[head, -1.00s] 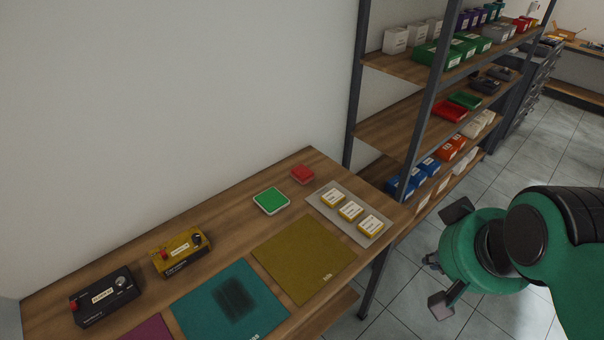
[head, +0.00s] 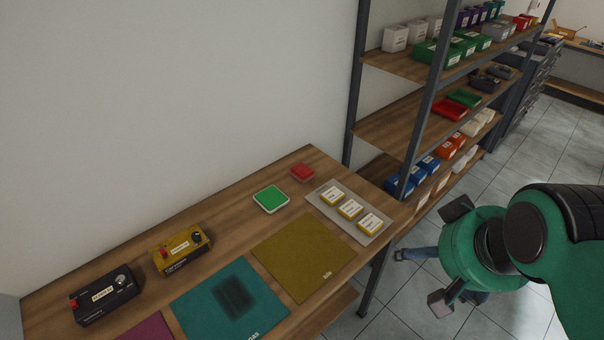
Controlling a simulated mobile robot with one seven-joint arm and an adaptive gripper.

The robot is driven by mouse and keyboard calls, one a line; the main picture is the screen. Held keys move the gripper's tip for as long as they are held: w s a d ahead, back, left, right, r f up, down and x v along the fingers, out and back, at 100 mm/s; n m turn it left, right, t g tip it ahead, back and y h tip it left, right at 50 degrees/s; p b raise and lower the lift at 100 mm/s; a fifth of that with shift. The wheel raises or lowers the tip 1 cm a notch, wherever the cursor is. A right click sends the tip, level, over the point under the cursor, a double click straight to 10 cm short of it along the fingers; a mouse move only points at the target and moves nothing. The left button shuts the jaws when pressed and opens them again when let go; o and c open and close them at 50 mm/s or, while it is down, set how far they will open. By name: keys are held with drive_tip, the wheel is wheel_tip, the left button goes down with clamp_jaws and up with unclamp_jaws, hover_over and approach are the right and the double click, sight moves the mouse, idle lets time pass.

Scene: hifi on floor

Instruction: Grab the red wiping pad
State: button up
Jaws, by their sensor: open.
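The red wiping pad (head: 302,172) is a small red block lying near the back right corner of the wooden bench (head: 215,226). A larger green pad with a pale rim (head: 271,199) lies to its left and nearer. My gripper (head: 448,256) is open and empty at the right of the view. It hangs over the floor beyond the bench's right end, well apart from the red pad. Nothing hides the pad.
A grey tray (head: 325,210) with yellow-and-white boxes lies right of the pads. Olive (head: 304,257) and teal (head: 205,310) mats cover the front. Yellow (head: 181,249) and black (head: 105,298) devices stand at left.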

drive_tip(key=shift+r, duration=0.1)
drive_tip(key=w+a+r+m+g+p, duration=0.1)
drive_tip(key=w+a+r, duration=0.15)
drive_tip(key=w, duration=0.65)
drive_tip(key=w+a+r+m+p, duration=0.1)
drive_tip(key=w+a+r+p, duration=0.15)
drive_tip(key=w, duration=0.55)
drive_tip(key=w+a+r+m+g+p, duration=0.1)
drive_tip(key=w+r, duration=0.3)
drive_tip(key=w, duration=0.5)
drive_tip(key=w+a+f+m+g+p, duration=0.1)
drive_tip(key=w+a+f, duration=0.25)
drive_tip(key=w, duration=0.45)
drive_tip(key=w+a+f+m+p, duration=0.15)
drive_tip(key=w+a, duration=0.25)
drive_tip(key=w, duration=0.5)
drive_tip(key=w+a+f+m+g+p, duration=0.1)
drive_tip(key=w+a+f, duration=0.3)
drive_tip(key=w+f, duration=0.2)
drive_tip(key=w+a+f+m+p, duration=0.1)
drive_tip(key=w+a+f, duration=0.4)
drive_tip(key=f, duration=0.5)
drive_tip(key=w+a+f+m+g+p, duration=0.1)
drive_tip(key=w+a+f+p, duration=0.1)
drive_tip(key=w+a+f, duration=0.2)
wheel_tip(320, 180, down, 4)
drive_tip(key=w, duration=0.2)
drive_tip(key=shift+w+a+g, duration=0.3)
drive_tip(key=shift+a, duration=0.05)
